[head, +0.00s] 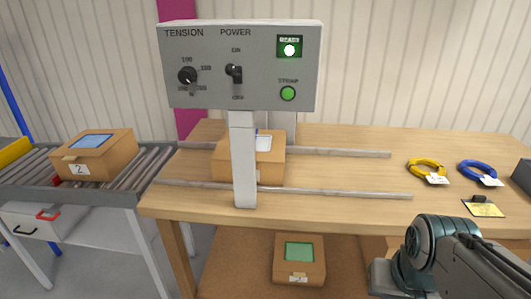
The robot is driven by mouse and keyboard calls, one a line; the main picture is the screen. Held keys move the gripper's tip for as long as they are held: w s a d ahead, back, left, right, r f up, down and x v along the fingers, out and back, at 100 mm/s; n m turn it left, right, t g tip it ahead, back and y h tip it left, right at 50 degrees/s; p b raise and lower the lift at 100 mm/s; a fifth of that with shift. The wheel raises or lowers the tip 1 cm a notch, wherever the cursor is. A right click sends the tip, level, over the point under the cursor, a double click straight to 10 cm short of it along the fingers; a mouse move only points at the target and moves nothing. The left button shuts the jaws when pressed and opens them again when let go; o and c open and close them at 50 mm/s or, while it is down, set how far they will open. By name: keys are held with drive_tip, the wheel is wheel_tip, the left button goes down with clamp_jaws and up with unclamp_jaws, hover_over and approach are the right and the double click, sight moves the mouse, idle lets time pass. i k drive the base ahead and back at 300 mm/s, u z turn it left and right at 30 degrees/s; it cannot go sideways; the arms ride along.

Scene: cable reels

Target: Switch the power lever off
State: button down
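The black power lever (235,73) is on the front of a grey control panel (210,92), under the word POWER. Small labels stand above and below the lever; the upper one seems to read ON and the lower one OFF. The lever's black tip appears at its upper end, toward the upper label, but it is small and its exact position is hard to tell. A green lamp (289,49) at the panel's upper right is lit. My gripper is not in view; only links of my arm show at the lower right, apart from the panel.
A tension knob (187,75) and a green button (288,93) flank the lever. A white post (243,160) holds the panel above the wooden table (340,172). A box (270,168) sits behind the post between metal rails. Yellow (427,168) and blue (478,169) coils lie right. A roller conveyor stands left.

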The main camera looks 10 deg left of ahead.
sight(231, 70)
drive_tip(key=k, duration=0.75)
drive_tip(key=u, duration=0.65)
drive_tip(key=i, duration=0.5)
drive_tip(key=u, duration=0.05)
